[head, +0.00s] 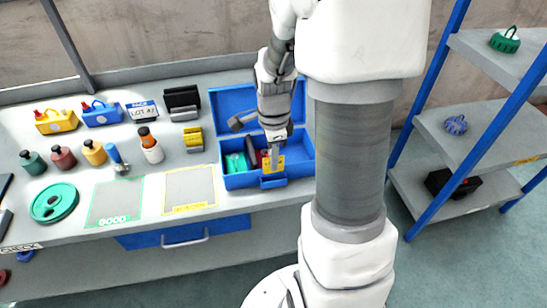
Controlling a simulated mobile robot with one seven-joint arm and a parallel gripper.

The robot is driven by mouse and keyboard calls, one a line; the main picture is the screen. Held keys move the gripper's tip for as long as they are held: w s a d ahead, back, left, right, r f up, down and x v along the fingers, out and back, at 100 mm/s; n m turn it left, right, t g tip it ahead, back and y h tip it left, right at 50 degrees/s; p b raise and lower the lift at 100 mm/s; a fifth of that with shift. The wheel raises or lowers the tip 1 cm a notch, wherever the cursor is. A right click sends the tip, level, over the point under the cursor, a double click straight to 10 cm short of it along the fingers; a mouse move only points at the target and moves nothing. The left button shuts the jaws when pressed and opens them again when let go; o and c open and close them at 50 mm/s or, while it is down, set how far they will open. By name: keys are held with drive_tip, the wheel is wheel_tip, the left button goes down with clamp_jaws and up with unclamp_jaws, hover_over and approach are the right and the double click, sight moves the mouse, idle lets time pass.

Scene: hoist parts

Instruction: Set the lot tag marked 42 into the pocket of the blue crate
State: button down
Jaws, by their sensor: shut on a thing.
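My gripper (274,152) reaches down over the front of the open blue crate (236,181). It is shut on a yellow lot tag (273,168), which hangs upright by the crate's front wall. The number on the tag is too small to read. The small blue pocket (273,183) is on the outside of the crate's front wall, just below the tag. I cannot tell whether the tag's lower edge is inside the pocket or just above it. My arm hides part of the crate's inside and raised lid.
Inside the crate are a teal item (236,163) and a dark item. Left of it stand a white-and-orange bottle (150,146), yellow blocks (194,139) and a blue-and-white sign (142,110). The marked mats (190,188) are bare. A blue-framed shelf (470,122) stands right.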

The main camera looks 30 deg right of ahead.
drive_tip(key=shift+f, duration=0.1)
drive_tip(key=shift+f+b, duration=1)
drive_tip(key=shift+f, duration=0.15)
drive_tip(key=shift+s, duration=0.15)
